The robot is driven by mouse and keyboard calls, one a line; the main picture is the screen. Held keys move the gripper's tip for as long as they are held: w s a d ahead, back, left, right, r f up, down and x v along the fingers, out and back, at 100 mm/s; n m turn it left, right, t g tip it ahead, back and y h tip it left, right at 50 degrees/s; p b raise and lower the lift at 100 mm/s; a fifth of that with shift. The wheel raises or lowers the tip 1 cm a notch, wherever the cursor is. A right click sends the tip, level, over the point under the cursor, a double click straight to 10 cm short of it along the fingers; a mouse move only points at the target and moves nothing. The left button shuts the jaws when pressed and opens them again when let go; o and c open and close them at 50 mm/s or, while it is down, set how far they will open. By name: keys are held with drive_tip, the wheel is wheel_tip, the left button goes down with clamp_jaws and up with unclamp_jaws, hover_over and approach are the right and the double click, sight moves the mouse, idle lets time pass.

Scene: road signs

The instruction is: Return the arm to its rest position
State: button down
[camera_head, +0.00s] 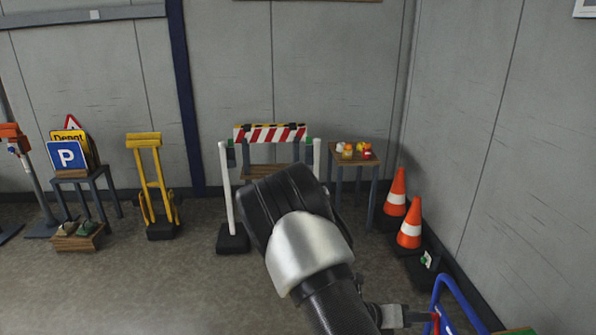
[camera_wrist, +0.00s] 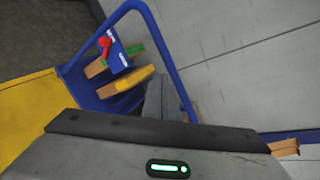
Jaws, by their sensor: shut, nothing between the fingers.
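My arm reaches up from the bottom middle of the head view, bent at a black and silver joint. My gripper (camera_wrist: 163,95) shows in the wrist view as two dark grey fingers pressed together, with nothing between them. They point towards a blue tubular frame (camera_wrist: 172,60), which also shows at the bottom right of the head view (camera_head: 462,296). Beyond the fingertips lie a yellow piece (camera_wrist: 130,83), a green-ended piece (camera_wrist: 134,50) and a small red item (camera_wrist: 104,44). I cannot tell how far the fingers are from these. The frame's lower part is hidden in the head view.
A striped barrier (camera_head: 270,133) stands behind my arm between white posts. A small table (camera_head: 353,158), two orange cones (camera_head: 409,231) and the right wall are to the right. A yellow hand truck (camera_head: 152,180) and a sign table (camera_head: 92,180) stand left. The front-left floor is clear.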

drive_tip(key=s+a+r+m+y+p, duration=0.2)
drive_tip(key=s+a+r+m+y, duration=0.2)
drive_tip(key=r+m, duration=0.6)
drive_tip(key=s+a+r+m+t+y+p, duration=0.1)
drive_tip(key=s+a+r+m+y, duration=0.3)
drive_tip(key=r+m, duration=0.7)
drive_tip(key=s+a+r+m+t+y+p, duration=0.1)
drive_tip(key=s+a+r+m+y+p, duration=0.2)
drive_tip(key=r, duration=1.1)
drive_tip(key=s+a+m+y, duration=0.2)
drive_tip(key=s+a+m, duration=0.3)
drive_tip(key=s+m, duration=0.2)
drive_tip(key=shift+s+r+p, duration=0.3)
drive_tip(key=shift+r+p, duration=0.1)
